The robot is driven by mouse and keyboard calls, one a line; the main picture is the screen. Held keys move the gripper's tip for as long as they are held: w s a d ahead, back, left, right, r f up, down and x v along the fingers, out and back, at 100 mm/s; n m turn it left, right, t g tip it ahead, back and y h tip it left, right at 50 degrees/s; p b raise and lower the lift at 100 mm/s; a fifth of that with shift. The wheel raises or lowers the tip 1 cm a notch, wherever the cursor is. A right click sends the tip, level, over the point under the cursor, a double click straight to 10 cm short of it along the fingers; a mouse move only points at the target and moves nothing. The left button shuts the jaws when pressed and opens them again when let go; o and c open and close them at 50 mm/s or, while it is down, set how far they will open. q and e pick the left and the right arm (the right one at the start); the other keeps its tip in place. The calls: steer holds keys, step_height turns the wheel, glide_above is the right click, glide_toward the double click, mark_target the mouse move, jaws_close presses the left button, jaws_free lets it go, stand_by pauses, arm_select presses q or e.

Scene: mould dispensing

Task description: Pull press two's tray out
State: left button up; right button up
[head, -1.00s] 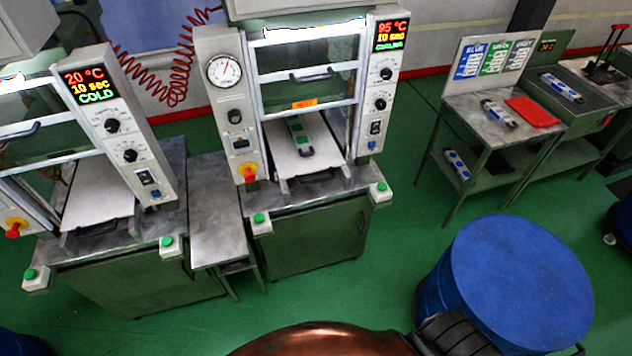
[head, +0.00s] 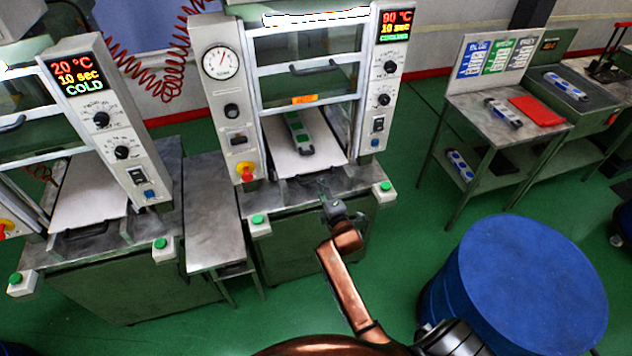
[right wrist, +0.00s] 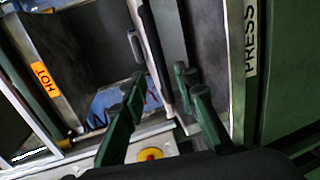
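The right-hand press (head: 376,100) reads 90 °C and cooling, with its front guard raised. My left gripper is not in view.
A second press (head: 110,120), cold at 20 °C, stands left with its own tray (head: 90,195). A narrow metal table (head: 210,215) fills the gap between. A blue drum (head: 525,275) stands at right. A bench (head: 470,110) holds a red tray (head: 537,110).

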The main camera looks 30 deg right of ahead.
steer(key=x, duration=0.4)
steer(key=shift+w+f+b, duration=0.1)
steer(key=shift+w+b, duration=0.1)
steer(key=shift+b, duration=0.1)
steer(key=shift+w+f, duration=0.1)
steer(key=shift+w, duration=0.25)
steer(key=shift+w+d, duration=0.15)
steer(key=shift+w, duration=0.25)
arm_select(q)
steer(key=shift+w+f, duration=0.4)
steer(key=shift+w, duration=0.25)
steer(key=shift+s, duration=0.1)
arm_select(e)
steer(key=shift+c, duration=0.3)
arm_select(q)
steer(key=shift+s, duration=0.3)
arm_select(e)
jaws_close()
steer(key=shift+f, duration=0.1)
